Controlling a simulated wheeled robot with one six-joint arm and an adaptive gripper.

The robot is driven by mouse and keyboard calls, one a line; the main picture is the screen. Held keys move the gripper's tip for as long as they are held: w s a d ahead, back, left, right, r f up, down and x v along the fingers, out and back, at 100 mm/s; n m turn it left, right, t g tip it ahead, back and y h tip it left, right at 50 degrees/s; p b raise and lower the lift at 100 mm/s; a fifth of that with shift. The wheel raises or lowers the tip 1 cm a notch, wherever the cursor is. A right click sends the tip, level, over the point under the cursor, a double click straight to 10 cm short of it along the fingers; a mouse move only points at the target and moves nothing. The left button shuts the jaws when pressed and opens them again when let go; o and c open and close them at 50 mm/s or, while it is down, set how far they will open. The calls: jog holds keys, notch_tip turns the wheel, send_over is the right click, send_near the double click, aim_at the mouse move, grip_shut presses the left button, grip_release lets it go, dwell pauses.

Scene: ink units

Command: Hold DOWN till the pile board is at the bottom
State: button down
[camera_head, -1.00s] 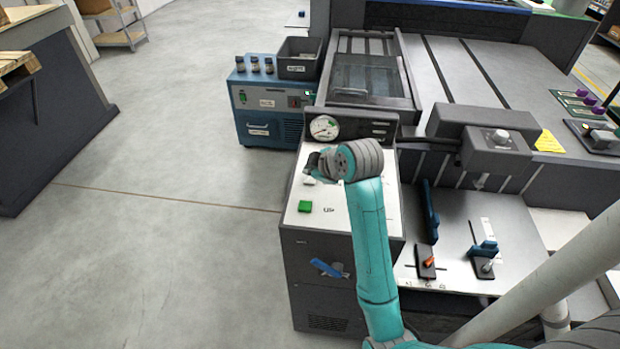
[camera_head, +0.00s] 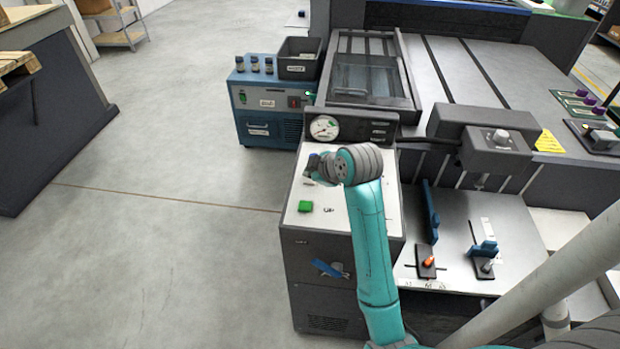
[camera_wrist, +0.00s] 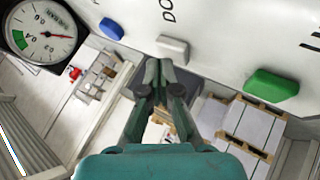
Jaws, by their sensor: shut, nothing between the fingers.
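The control panel top (camera_head: 338,200) is white, with a green button (camera_head: 305,207) beside a mark reading UP. The wrist view shows a white button (camera_wrist: 172,48) near lettering starting "DO", with a blue button (camera_wrist: 111,28) to its left and the green button (camera_wrist: 271,85) to its right. My gripper (camera_wrist: 163,72) is shut and empty, its fingertips together at the white button's lower edge. Whether they touch or press it I cannot tell. In the head view my gripper (camera_head: 313,170) is over the panel. I cannot identify the pile board.
A round gauge (camera_head: 323,127) stands at the panel's back edge; it also shows in the wrist view (camera_wrist: 40,32). A blue unit (camera_head: 265,115) with small bottles and a dark bin (camera_head: 299,58) is behind. The floor to the left is open.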

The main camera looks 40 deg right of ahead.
jog(key=shift+f, duration=0.4)
dwell(2.3)
jog(key=shift+r, duration=0.15)
dwell(0.8)
jog(key=shift+r, duration=0.75)
jog(key=shift+r, duration=2.5)
